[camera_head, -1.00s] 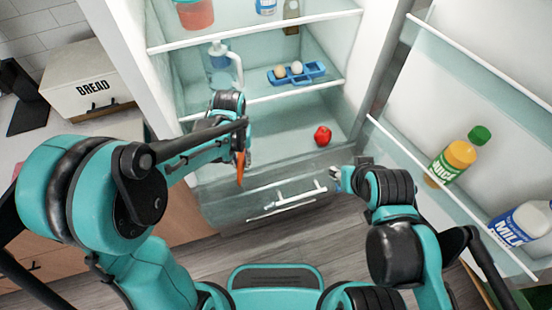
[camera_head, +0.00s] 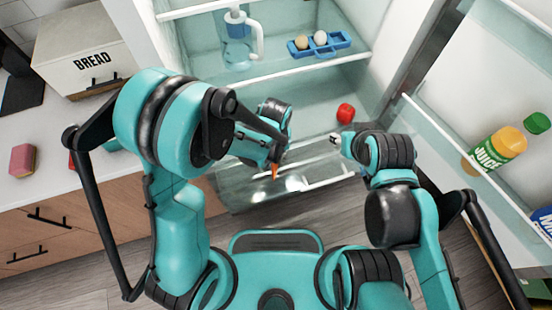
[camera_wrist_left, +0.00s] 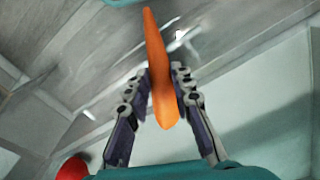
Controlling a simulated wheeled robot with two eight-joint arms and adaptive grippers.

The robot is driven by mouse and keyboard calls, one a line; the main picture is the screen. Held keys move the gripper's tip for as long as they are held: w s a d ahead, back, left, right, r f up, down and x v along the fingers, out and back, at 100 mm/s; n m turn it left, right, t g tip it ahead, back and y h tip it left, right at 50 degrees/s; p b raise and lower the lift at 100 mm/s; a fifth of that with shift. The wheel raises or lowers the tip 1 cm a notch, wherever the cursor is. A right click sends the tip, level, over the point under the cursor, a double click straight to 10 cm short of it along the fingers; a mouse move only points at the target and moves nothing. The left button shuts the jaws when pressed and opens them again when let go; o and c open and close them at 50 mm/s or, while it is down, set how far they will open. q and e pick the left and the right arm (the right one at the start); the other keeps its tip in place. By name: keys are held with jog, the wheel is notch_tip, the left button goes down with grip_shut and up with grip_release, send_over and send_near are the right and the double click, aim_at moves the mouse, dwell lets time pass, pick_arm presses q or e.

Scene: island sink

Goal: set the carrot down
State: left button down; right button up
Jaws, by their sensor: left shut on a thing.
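The orange carrot (camera_wrist_left: 157,70) is between the fingers of my left gripper (camera_wrist_left: 165,90), which is shut on it, in the left wrist view. In the head view only a bit of the carrot (camera_head: 275,171) shows below my left gripper (camera_head: 277,158), in front of the open fridge's lowest shelf. My right gripper (camera_head: 342,141) is to the right, near the front of that shelf. Its fingers are small and partly hidden by the wrist, so I cannot tell whether they are apart.
A red tomato-like item (camera_head: 346,112) sits on the lowest fridge shelf. A blue egg tray (camera_head: 319,45) and a pitcher (camera_head: 238,42) stand on the shelf above. The open door with a juice bottle (camera_head: 499,149) is at right. A bread box (camera_head: 88,45) and pink sponge (camera_head: 22,160) are on the left counter.

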pick_arm(q)
jog(key=shift+w+f, duration=0.1)
jog(key=shift+f, duration=0.55)
pick_arm(e)
jog(key=shift+f, duration=0.3)
pick_arm(q)
jog(key=shift+f, duration=0.1)
jog(key=c, duration=1.3)
grip_release()
pick_arm(e)
jog(key=shift+f, duration=0.15)
